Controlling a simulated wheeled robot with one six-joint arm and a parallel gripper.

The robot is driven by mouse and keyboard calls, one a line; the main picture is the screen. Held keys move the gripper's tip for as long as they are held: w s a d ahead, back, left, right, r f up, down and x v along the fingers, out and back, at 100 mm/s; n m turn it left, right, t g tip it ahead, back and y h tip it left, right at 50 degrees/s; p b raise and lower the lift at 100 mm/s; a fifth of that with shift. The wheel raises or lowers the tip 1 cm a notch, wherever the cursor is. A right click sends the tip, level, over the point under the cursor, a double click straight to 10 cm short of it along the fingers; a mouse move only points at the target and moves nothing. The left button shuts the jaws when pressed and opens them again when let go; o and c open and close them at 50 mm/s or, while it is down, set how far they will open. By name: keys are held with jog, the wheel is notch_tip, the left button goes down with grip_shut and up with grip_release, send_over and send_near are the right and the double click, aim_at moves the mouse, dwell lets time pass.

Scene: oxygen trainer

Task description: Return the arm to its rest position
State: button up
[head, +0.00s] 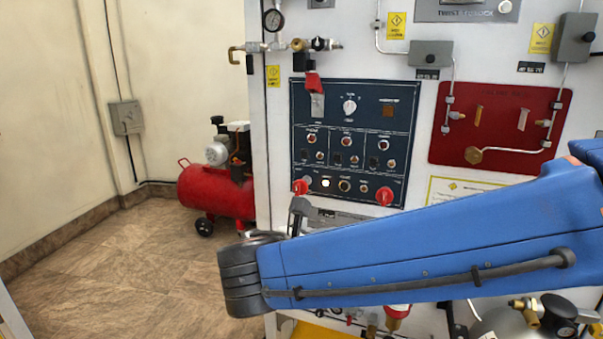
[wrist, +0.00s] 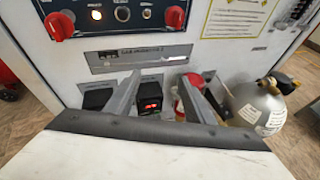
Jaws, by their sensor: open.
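My gripper (wrist: 160,76) is open in the wrist view, its two grey fingers apart with nothing held between them. The fingers point toward the lower front of the white trainer panel, below the control panel. My blue arm (head: 420,245) stretches across the lower right of the head view, in front of the trainer. It hides part of the trainer's lower front.
A small black box with a red display (wrist: 150,105) shows between the fingers. A grey gas cylinder (wrist: 252,108) stands right of them. A red compressor (head: 215,190) stands on the floor left of the trainer. The tiled floor (head: 110,260) at left is clear.

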jog(key=s+d+f+m+g, duration=0.1)
jog(key=d+f+m+g, duration=0.3)
jog(key=d, duration=0.5)
jog(key=s+d+f+m+g+y, duration=0.1)
jog(key=s+d+f+m+y, duration=0.3)
jog(key=m, duration=0.8)
jog(key=s+d+f+m+g+y, duration=0.1)
jog(key=s+d+f+m+y, duration=0.3)
jog(key=s+d+m, duration=0.4)
jog(key=s+f+m, duration=0.1)
jog(key=m, duration=0.2)
jog(key=shift+s+m, duration=0.3)
jog(key=shift+m, duration=0.1)
